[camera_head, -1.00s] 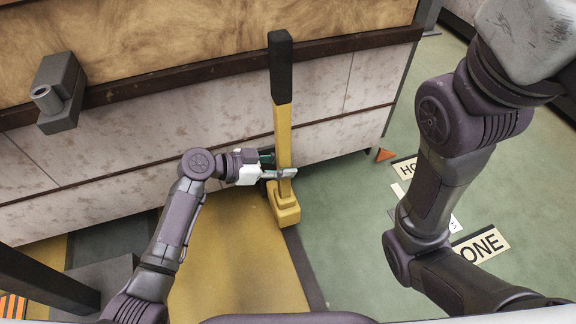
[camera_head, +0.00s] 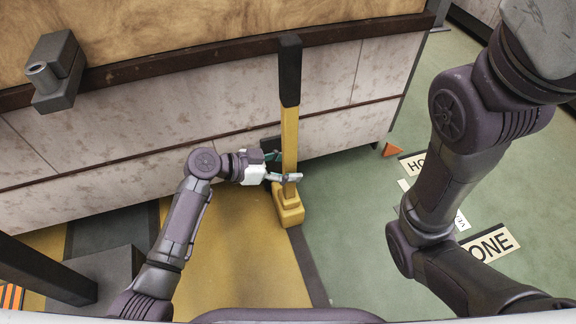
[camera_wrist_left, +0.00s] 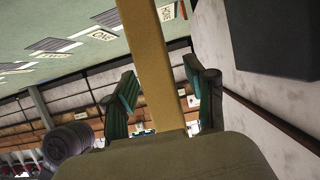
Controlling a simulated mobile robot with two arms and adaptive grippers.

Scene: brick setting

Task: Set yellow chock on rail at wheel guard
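The yellow chock (camera_head: 289,207) is a block with a long upright yellow handle topped by a black grip. It stands out in front of the pale wall panel in the head view. The left wrist view shows the handle (camera_wrist_left: 156,65) between the two teal-padded fingers. Whether the block touches the floor I cannot tell. My right arm (camera_head: 445,180) is at the right; its gripper is out of view. I cannot clearly identify the rail or wheel guard.
A dark grey block with a round stub (camera_head: 57,70) sticks out from the wall at upper left. A dark brown strip (camera_head: 190,65) runs along the wall. An orange wedge (camera_head: 394,149) and lettered signs (camera_head: 487,243) lie on the open green floor at right.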

